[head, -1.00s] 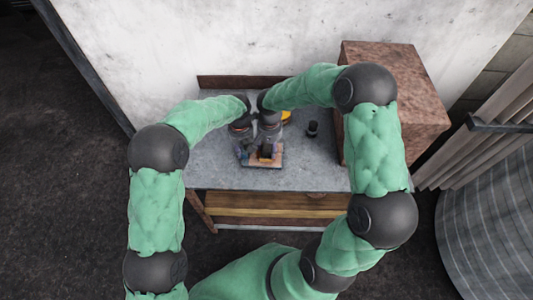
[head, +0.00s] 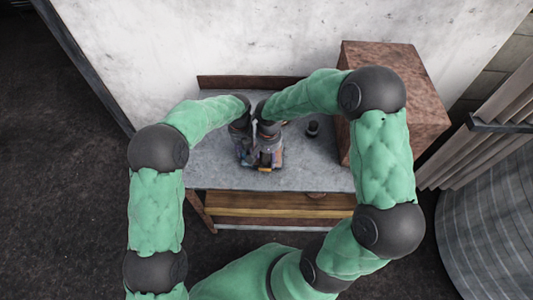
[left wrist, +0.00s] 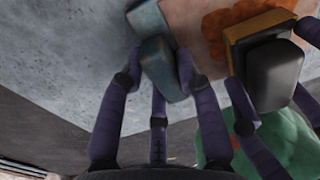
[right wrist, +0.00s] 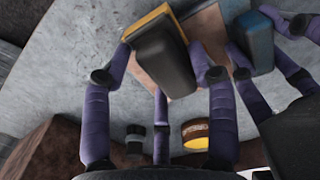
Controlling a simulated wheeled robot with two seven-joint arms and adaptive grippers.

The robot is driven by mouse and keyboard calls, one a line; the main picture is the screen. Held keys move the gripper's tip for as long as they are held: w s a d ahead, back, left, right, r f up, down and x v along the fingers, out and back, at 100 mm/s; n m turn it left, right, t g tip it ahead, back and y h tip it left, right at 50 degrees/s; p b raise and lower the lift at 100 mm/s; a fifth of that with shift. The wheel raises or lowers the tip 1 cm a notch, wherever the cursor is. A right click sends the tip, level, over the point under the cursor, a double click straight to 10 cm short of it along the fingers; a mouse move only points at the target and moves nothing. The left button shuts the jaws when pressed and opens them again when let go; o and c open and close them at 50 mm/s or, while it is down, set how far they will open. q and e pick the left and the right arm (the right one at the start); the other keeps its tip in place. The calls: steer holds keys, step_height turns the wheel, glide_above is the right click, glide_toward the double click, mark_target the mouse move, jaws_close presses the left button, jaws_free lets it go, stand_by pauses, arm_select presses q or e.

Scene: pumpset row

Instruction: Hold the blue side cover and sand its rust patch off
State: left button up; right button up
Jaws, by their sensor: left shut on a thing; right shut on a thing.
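My left gripper (left wrist: 160,85) is shut on a blue block-like part of the side cover (left wrist: 155,55). Beside it, a tan-pink plate with an orange rust patch (left wrist: 232,28) shows in the left wrist view. The blue part also shows in the right wrist view (right wrist: 250,42). My right gripper (right wrist: 160,75) is shut on a black sanding block with a yellow-orange edge (right wrist: 160,52). The block overlaps one end of the patch in the left wrist view; I cannot tell if it touches. In the head view both grippers are close together over the bench, hiding most of the cover.
The grey bench top (head: 215,165) is clear on the left. A small black cylinder (head: 312,128) stands right of my grippers. A round yellow-banded item (right wrist: 195,135) shows in the right wrist view. A large rusty box (head: 395,95) stands at the right, and a wall is behind.

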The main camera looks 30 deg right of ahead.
stand_by(0.4)
steer(key=shift+w+d, duration=0.55)
steer(key=shift+w, duration=0.25)
steer(key=shift+w+d, duration=0.55)
steer(key=shift+w, duration=0.25)
steer(key=shift+s+a, duration=0.55)
steer(key=shift+s, duration=0.25)
steer(key=shift+s+a, duration=0.55)
steer(key=shift+s, duration=0.25)
steer(key=shift+w, duration=0.1)
steer(key=shift+w+d, duration=0.55)
steer(key=shift+w, duration=0.2)
steer(key=shift+w+d, duration=0.55)
steer(key=shift+w, duration=0.2)
steer(key=shift+s, duration=0.1)
steer(key=shift+s+a, duration=0.55)
steer(key=shift+s, duration=0.2)
steer(key=shift+s+a, duration=0.55)
steer(key=shift+s, duration=0.2)
